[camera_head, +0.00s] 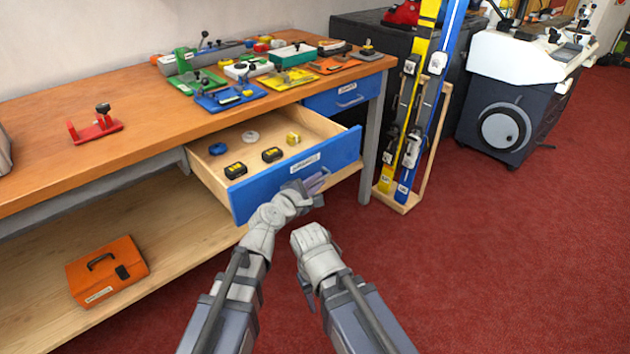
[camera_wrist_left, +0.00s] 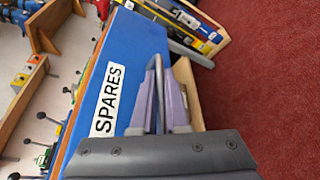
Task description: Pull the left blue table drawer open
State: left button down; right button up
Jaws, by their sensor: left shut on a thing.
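The left blue table drawer (camera_head: 240,198) stands pulled out from under the wooden bench top, with its inside showing. In the left wrist view its blue front (camera_wrist_left: 138,45) carries a white label reading SPARES. My left gripper (camera_head: 316,183) is at the drawer front, its purple fingers (camera_wrist_left: 163,95) shut on the drawer's grey bar handle (camera_wrist_left: 159,75). Part of the handle is hidden by the fingers. My right gripper (camera_head: 318,252) is to the right of the left forearm, apart from the drawer. Its fingers are hidden, so its opening does not show.
The drawer holds tape measures (camera_head: 236,170) and small rolls. A second blue drawer (camera_head: 342,97) to the right is shut. Skis in a wooden stand (camera_head: 408,200) are close by on the right. An orange case (camera_head: 107,270) lies on the lower shelf. Red floor at right is clear.

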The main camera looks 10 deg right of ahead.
aim_at(316, 150)
pick_arm(q)
jog(key=c, duration=0.9)
grip_release()
notch_tip(316, 150, up, 10)
jog(key=p, duration=1)
